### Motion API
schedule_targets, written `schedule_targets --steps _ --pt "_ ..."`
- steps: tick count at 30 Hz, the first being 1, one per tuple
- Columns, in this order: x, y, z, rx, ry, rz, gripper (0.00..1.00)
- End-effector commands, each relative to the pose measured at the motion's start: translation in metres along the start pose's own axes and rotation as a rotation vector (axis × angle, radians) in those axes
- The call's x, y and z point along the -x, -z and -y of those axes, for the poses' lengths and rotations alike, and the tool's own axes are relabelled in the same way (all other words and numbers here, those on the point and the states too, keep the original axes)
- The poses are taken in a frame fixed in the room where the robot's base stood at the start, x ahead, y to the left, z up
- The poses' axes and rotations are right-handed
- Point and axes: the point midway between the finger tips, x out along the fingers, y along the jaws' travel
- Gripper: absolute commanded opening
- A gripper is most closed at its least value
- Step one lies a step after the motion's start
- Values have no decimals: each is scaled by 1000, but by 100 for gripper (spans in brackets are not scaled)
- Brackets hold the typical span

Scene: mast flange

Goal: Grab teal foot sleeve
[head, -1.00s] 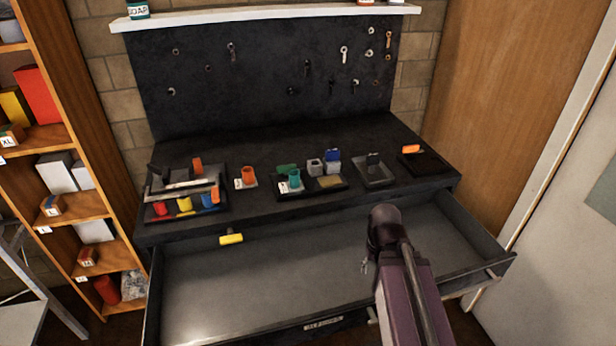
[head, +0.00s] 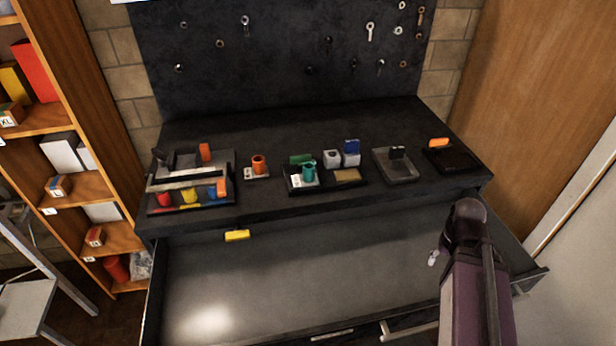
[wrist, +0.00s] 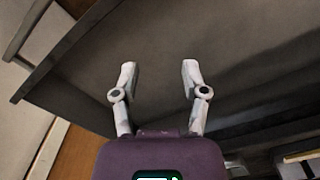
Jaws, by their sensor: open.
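The teal foot sleeve (head: 309,172) stands upright at the front of a dark tray (head: 340,179) on the black bench, beside a small white label card (head: 296,179). My gripper (head: 433,258) is over the right part of the open drawer, to the right of and nearer than the sleeve. In the wrist view, my gripper (wrist: 158,76) has its two fingers spread apart with nothing between them. The sleeve does not show in the wrist view.
An orange sleeve (head: 259,163) stands left of the teal one. White blocks (head: 332,158), a green piece (head: 301,159) and a blue piece (head: 352,146) are close behind it.

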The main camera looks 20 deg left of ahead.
Motion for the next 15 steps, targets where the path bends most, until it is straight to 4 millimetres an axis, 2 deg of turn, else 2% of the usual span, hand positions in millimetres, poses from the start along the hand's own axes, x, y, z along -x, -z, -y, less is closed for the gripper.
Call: schedule_targets --steps 5,6,9,15 --pt "0 0 0 0 0 0 57" --pt "0 0 0 0 0 0 60" --pt "0 0 0 0 -1 0 87" --pt "0 7 8 -10 -28 -3 87"
